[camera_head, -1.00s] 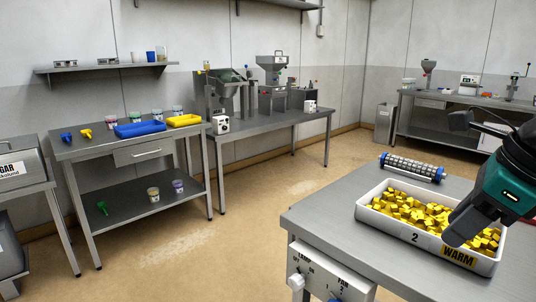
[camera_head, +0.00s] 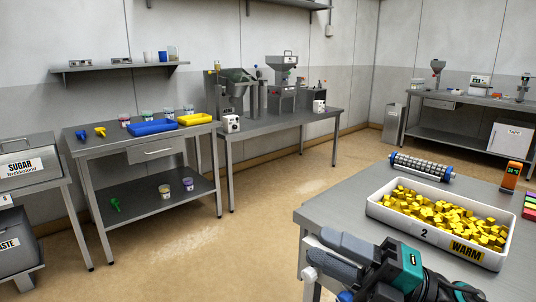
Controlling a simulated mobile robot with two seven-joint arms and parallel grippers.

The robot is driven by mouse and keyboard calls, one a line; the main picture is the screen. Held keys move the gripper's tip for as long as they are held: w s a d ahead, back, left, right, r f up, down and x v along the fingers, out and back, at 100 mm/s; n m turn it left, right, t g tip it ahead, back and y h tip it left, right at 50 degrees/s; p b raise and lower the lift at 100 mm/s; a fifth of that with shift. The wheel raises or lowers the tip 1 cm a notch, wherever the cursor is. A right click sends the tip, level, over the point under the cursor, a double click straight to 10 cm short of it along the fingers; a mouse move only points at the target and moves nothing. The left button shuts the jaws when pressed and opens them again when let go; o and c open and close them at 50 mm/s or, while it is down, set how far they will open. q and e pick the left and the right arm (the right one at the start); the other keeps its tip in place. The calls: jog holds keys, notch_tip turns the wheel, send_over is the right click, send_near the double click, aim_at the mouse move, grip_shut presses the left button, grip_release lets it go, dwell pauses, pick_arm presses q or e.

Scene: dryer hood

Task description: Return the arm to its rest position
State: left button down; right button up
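My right gripper (camera_head: 322,248) is low in the head view, in front of the near table's front edge. It is dark grey with a teal-marked body, and its fingers point left. It covers most of the control panel there. I cannot tell how far its fingers are apart, and I see nothing held in it. My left gripper is not in view.
A white tray (camera_head: 374,210) of yellow cubes, marked "2" and "WARM", stands on the near steel table (camera_head: 335,207). Behind it are a roller (camera_head: 421,168) and an orange device (camera_head: 511,176). Open floor (camera_head: 240,245) lies to the left.

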jog(key=w+d+f+m+t+h, duration=0.1)
jog(key=d+f+m+t+h, duration=0.35)
jog(key=f+m+h, duration=0.55)
jog(key=d+f+m+t+h, duration=0.3)
jog(key=f+m+t+h, duration=0.25)
jog(key=f+m, duration=0.6)
jog(key=s+d+f+m+g+h, duration=0.1)
jog(key=s+f+m+g+h, duration=0.2)
jog(key=s+f+m+g, duration=0.3)
jog(key=s+f+m, duration=0.3)
jog(key=s+f, duration=0.2)
jog(key=f, duration=0.2)
jog(key=shift+s+d+f, duration=0.15)
jog(key=shift+f, duration=0.25)
jog(key=shift+m, duration=0.25)
